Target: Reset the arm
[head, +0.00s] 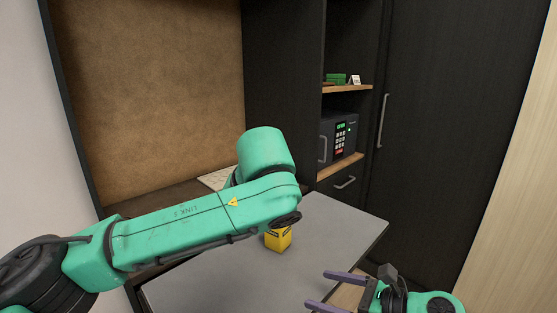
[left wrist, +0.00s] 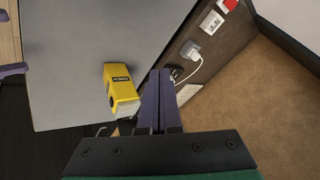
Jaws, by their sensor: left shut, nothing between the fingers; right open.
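My left arm (head: 190,220) reaches across the head view from the left, bent at the elbow. Its gripper is hidden there. In the left wrist view my left gripper (left wrist: 160,75) is shut with its purple fingers together and nothing between them. My right gripper (head: 316,288) is open and empty at the bottom right of the head view, near the table's front edge. A yellow box (head: 278,240) stands on the grey table (head: 335,225), partly behind my left arm. The box also shows in the left wrist view (left wrist: 121,85), just left of the left fingers and apart from them in the picture.
A dark safe (head: 339,138) sits on a shelf at the back right, below a shelf with a green item (head: 336,78) and a small white card. A tall dark cabinet door stands right. A plug and white cable (left wrist: 190,52) are on the wall panel. The table's right part is clear.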

